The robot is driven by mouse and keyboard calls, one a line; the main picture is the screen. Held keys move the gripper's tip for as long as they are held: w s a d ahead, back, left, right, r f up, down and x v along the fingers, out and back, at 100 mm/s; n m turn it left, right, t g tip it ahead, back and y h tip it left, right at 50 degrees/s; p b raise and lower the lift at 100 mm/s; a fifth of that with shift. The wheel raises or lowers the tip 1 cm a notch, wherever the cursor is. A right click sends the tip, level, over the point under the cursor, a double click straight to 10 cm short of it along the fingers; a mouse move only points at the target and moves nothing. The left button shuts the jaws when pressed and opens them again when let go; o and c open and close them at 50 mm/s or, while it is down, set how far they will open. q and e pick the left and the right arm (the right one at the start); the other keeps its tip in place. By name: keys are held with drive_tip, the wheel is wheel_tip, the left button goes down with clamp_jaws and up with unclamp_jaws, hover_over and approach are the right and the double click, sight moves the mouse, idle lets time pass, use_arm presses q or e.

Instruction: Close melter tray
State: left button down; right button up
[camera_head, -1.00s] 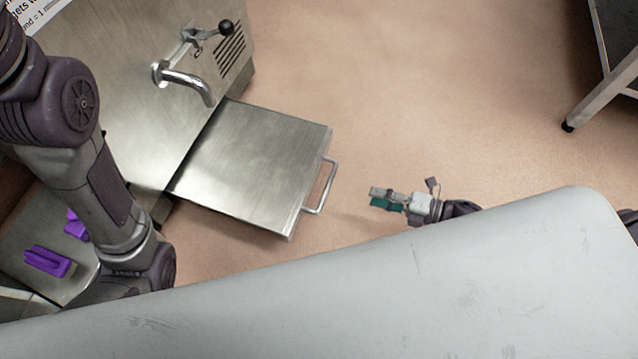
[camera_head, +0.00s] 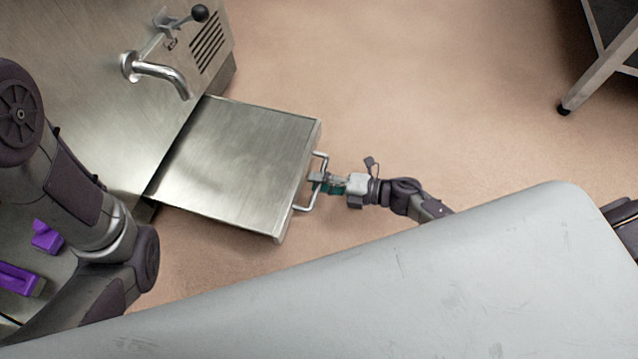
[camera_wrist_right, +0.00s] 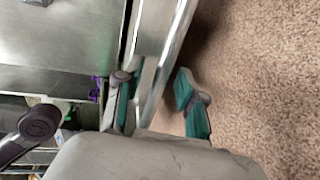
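The melter tray (camera_head: 235,160) is a flat square metal piece that sticks out from the front of the steel melter (camera_head: 105,105), below its spout. Its bar handle (camera_head: 304,208) is on the outer edge. My right gripper (camera_head: 318,181) is at the middle of this handle. In the right wrist view, the two teal-padded fingers (camera_wrist_right: 158,103) stand apart, one on each side of the metal handle bar (camera_wrist_right: 150,90), with a gap visible beside the right finger. My left arm comes in at the left, but its gripper is not in view.
The melter's curved spout (camera_head: 163,75) and a black-knobbed lever (camera_head: 199,13) are above the tray. Purple objects (camera_head: 18,279) lie at the lower left. A pale panel (camera_head: 400,280) fills the foreground. A table leg (camera_head: 590,85) stands at upper right; the floor between is clear.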

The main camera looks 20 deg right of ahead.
drive_tip(key=shift+w+a, duration=0.15)
drive_tip(key=shift+a, duration=0.05)
clamp_jaws()
idle(0.4)
